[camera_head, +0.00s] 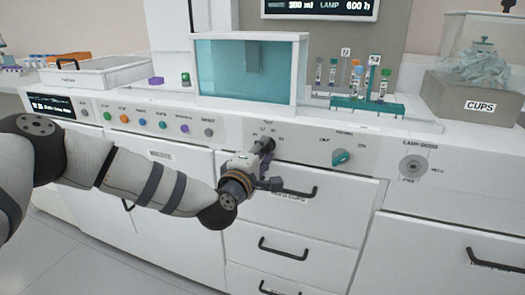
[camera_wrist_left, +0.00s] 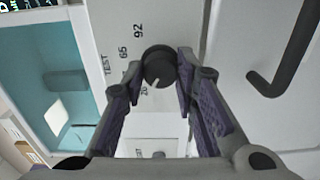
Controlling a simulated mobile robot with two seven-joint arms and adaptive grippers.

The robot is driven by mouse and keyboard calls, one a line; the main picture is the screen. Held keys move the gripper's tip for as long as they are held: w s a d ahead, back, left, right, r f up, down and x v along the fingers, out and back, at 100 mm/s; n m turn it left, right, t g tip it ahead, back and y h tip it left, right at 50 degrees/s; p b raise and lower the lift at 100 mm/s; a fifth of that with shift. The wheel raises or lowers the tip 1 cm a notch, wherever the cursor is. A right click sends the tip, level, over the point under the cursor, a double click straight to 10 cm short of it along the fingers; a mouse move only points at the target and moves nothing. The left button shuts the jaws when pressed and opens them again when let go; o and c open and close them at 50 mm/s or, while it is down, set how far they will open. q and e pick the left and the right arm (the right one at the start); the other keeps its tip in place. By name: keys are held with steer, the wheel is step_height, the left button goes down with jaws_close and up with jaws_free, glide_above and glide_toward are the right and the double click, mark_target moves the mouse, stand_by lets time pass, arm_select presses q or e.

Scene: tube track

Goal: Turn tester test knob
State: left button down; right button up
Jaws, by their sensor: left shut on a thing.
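The test knob (camera_wrist_left: 159,66) is a round dark grey knob on the white front panel. In the left wrist view, the word TEST and the marks 20, 65 and 92 are printed beside it. A short white pointer line on the knob is turned toward the 20 mark. My left gripper (camera_wrist_left: 160,72) is shut on the knob, with one purple-lined finger on each side of it. In the head view my left gripper (camera_head: 260,153) reaches the panel from the lower left and hides much of the knob. My right gripper is in neither view.
A teal knob (camera_head: 341,158) and a lamp dose dial (camera_head: 412,167) are farther right. Several coloured buttons (camera_head: 141,121) line the panel at left. Drawer handles (camera_head: 283,249) stick out below. A teal-windowed box (camera_head: 248,70) and a tube rack (camera_head: 367,107) stand above.

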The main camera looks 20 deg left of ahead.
arm_select(q)
steer(key=shift+r, duration=0.1)
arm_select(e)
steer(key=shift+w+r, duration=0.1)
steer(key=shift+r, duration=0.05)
arm_select(q)
steer(key=m+p, duration=0.4)
steer(key=m, duration=0.8)
steer(key=shift+r+p, duration=0.1)
steer(key=shift+p, duration=0.3)
steer(key=shift+m+p, duration=0.35)
steer(key=shift+m, duration=1.35)
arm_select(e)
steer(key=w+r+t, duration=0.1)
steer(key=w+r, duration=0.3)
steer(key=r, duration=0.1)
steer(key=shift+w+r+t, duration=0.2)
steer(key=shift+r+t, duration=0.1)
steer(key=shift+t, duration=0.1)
arm_select(q)
steer(key=shift+f, duration=0.2)
steer(key=c, duration=1.3)
jaws_free()
